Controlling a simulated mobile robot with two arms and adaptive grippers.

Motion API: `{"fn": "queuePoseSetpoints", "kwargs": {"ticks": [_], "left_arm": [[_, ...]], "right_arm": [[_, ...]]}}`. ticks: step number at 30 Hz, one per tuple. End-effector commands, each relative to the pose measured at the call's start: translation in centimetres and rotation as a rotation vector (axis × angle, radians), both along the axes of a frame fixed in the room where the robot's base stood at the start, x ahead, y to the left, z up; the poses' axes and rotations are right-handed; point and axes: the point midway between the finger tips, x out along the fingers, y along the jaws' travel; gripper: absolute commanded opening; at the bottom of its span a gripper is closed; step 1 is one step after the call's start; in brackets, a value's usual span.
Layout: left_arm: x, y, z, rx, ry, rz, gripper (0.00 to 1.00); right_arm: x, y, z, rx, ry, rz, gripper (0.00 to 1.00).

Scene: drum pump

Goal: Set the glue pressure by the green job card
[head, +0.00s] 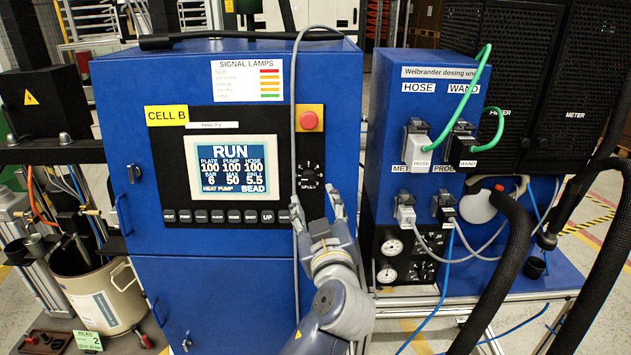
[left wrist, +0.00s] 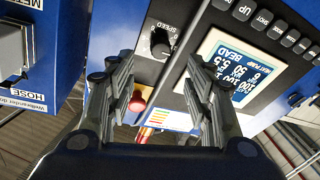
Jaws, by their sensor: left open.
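A small green card (head: 88,340) with a large 2 lies low at the far left, by the pail; its smaller print is hard to read. The blue CELL B cabinet carries a lit display (head: 230,168) showing RUN, with BAR 6, MAX 50 and 5.5; it also shows in the left wrist view (left wrist: 228,72). Two round pressure gauges (head: 391,247) sit low on the right unit, their readings too small to tell. My left gripper (head: 318,212) is open and empty in front of the panel, just below the black SPEED knob (head: 310,175). My right gripper is out of view.
A row of black buttons (head: 228,216) runs under the display, and a red stop button (head: 309,120) is above the knob. Green cables (head: 483,75) and thick black hoses (head: 505,270) hang at the right. A pail (head: 105,300) stands at the left.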

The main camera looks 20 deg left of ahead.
Motion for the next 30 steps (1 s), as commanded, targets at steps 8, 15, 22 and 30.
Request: {"fn": "queuePoseSetpoints", "kwargs": {"ticks": [8, 15, 22, 30], "left_arm": [[4.8, 2.2, 0.4, 0.008, 0.003, 0.001, 0.48], [7.8, 3.5, 0.2, 0.006, 0.004, 0.000, 0.48], [8.8, 4.0, 0.0, 0.004, 0.004, -0.002, 0.48], [8.8, 4.0, -0.1, 0.003, 0.003, -0.002, 0.43]], "right_arm": [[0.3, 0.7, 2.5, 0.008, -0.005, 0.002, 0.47], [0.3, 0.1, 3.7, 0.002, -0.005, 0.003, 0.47], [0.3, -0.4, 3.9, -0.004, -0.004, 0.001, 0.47], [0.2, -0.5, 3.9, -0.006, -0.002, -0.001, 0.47]]}}
